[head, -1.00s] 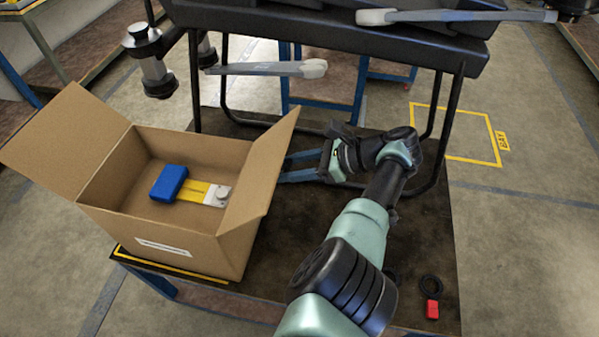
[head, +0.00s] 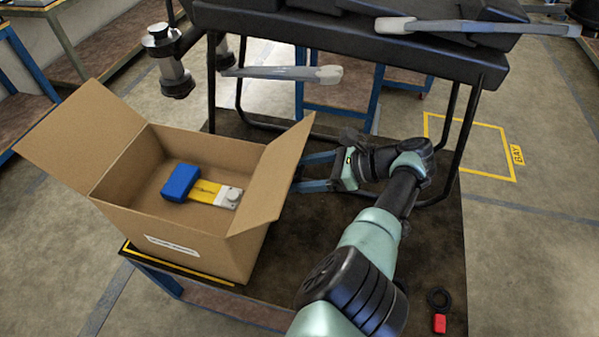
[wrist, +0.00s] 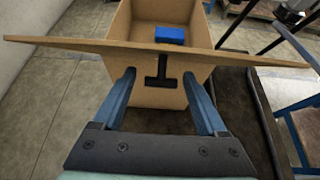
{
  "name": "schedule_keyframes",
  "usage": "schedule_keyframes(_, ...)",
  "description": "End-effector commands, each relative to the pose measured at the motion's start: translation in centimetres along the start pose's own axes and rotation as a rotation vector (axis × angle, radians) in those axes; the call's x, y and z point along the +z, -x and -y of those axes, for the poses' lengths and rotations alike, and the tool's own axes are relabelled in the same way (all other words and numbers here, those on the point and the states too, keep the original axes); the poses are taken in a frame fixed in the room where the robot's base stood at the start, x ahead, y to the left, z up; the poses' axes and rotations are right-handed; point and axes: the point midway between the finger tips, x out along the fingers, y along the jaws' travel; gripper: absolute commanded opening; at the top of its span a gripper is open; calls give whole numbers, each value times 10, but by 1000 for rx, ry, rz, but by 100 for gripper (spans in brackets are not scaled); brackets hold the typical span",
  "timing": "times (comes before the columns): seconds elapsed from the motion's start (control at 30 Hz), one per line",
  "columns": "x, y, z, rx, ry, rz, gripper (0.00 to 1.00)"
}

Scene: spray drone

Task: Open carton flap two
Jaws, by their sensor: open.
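The cardboard carton (head: 205,245) stands at the left end of the dark table. Its left flap (head: 75,140) is folded outward, and its right flap (head: 272,180) stands up tilted outward, toward my gripper. My gripper (head: 303,172) is open and empty beside the right flap, its blue fingers pointing left at it. In the wrist view the near flap (wrist: 215,58) spans the picture edge-on, above my spread fingers (wrist: 165,95). A black T-shaped piece (wrist: 162,72) shows between the fingertips; whether the fingers touch the carton, I cannot tell.
Inside the carton lie a blue block (head: 180,182) and a yellow-and-white piece (head: 215,194). The black drone frame (head: 350,40) stands behind, its legs close to my arm. A black ring (head: 439,298) and a red piece (head: 439,323) lie at the table's front right.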

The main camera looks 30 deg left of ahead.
Motion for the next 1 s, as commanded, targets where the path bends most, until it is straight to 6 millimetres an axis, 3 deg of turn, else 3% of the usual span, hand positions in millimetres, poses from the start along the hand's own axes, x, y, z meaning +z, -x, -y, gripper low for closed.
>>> schedule_keyframes(0.53,-3,104,0,-1,1,-2,75)
schedule_keyframes(0.73,-1,122,0,2,0,-1,75)
schedule_keyframes(1.0,0,125,-1,3,0,-1,75)
